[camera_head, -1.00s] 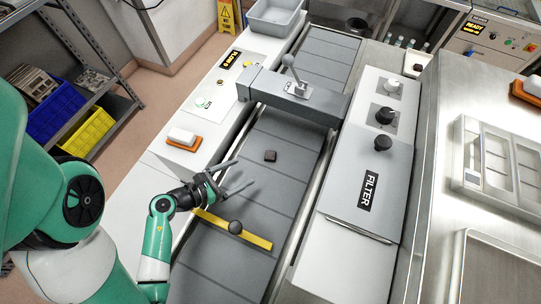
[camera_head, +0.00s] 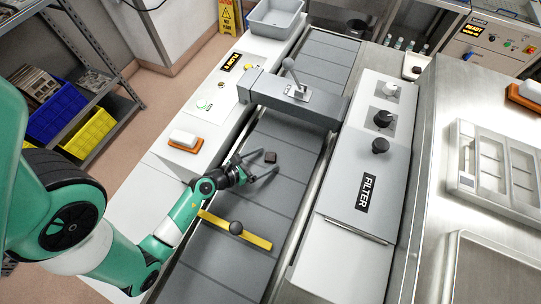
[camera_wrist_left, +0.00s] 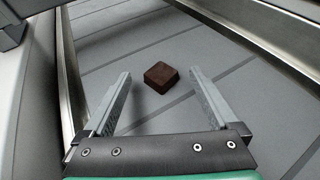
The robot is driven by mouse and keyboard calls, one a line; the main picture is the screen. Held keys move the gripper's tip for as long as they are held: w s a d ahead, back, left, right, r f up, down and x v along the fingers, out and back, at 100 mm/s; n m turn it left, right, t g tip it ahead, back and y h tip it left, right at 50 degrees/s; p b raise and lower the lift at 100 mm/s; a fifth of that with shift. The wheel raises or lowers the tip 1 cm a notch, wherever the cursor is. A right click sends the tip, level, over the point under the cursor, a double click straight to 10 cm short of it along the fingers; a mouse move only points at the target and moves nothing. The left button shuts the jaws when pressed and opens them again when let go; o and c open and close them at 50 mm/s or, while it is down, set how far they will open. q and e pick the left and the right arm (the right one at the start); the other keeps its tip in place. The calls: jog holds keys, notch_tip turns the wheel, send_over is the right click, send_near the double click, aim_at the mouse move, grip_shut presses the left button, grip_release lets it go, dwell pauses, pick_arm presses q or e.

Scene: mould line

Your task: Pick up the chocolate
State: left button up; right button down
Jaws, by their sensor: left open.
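The chocolate (camera_head: 270,157) is a small dark brown square block lying on the grey belt (camera_head: 262,205). It also shows in the left wrist view (camera_wrist_left: 161,77), just beyond the fingertips and roughly centred between them. My left gripper (camera_head: 262,164) is open, low over the belt, with its fingers spread and pointing at the chocolate. The chocolate looks free of both fingers. My right gripper is not in view.
A grey gate with a lever (camera_head: 294,97) spans the belt farther back. The filter housing (camera_head: 369,150) borders the right side. A white block on an orange base (camera_head: 184,139) stands at the left.

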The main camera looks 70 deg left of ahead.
aim_at(265, 160)
pick_arm(q)
jog(key=shift+w+f, duration=0.2)
jog(key=shift+w, duration=0.2)
jog(key=c, duration=1.4)
jog(key=shift+r+p, duration=0.4)
jog(key=shift+r, duration=0.2)
jog(key=r+p, duration=0.1)
jog(key=r, duration=0.1)
jog(key=shift+a+r+p, duration=0.2)
jog(key=shift+r+p, duration=0.15)
jog(key=shift+r, duration=0.05)
jog(key=s+a+r, duration=0.1)
jog(key=a+r, duration=0.2)
jog(key=a, duration=0.1)
jog(key=s+a+r, duration=0.2)
jog(key=a+r, duration=0.1)
jog(key=a, duration=0.1)
jog(key=s+a+r, duration=0.2)
jog(key=a+r, duration=0.1)
jog(key=a, duration=0.1)
jog(key=shift+s+a, duration=0.2)
jog(key=shift+a, duration=0.15)
